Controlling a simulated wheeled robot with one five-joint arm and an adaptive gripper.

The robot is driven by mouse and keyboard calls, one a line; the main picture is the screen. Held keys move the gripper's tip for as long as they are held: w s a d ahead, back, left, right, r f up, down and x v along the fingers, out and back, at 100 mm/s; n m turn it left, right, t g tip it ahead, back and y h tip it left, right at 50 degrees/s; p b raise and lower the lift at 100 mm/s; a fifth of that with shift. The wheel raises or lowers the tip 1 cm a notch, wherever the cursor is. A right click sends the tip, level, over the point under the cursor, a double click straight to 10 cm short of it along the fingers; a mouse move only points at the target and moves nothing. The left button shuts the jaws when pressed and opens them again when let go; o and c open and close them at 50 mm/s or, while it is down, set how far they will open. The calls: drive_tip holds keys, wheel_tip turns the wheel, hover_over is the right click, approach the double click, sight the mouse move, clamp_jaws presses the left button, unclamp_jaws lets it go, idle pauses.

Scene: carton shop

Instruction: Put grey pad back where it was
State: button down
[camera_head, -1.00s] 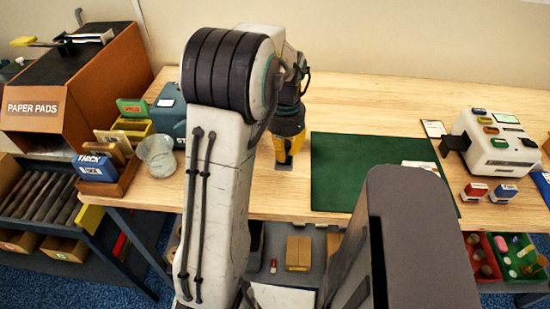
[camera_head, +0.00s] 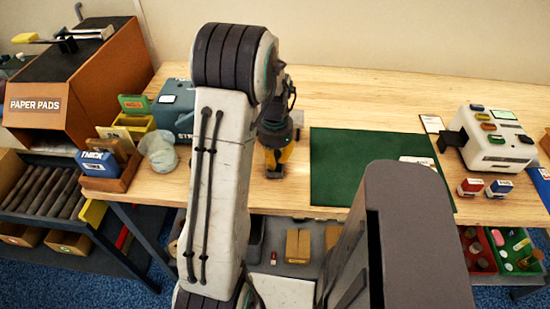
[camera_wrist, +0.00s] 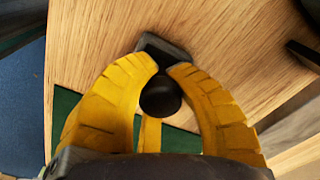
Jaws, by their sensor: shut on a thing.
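My gripper (camera_head: 275,163) has yellow fingers and points down just above or at the wooden table, left of the green mat. In the wrist view my gripper (camera_wrist: 168,70) is shut on a small dark grey pad (camera_wrist: 150,42) with a round black knob (camera_wrist: 160,97) between the fingers. The pad also shows as a dark shape under the fingers in the head view (camera_head: 274,175). I cannot tell whether it touches the table. Part of it is hidden by the fingers.
The green mat (camera_head: 340,165) lies to the right, with a white machine (camera_head: 492,140) and two small stamps (camera_head: 484,188) beyond. On the left stand a clear cup (camera_head: 158,152), a blue box (camera_head: 98,163), a blue-grey box (camera_head: 176,105) and the paper pads box (camera_head: 40,104). Bare wood lies behind the gripper.

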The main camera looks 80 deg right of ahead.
sight(275, 152)
drive_tip(key=shift+f, duration=0.1)
drive_tip(key=shift+f, duration=0.15)
drive_tip(key=c, duration=1.2)
unclamp_jaws()
wheel_tip(275, 152, up, 13)
drive_tip(key=shift+a+f, duration=0.1)
drive_tip(key=shift+f, duration=0.1)
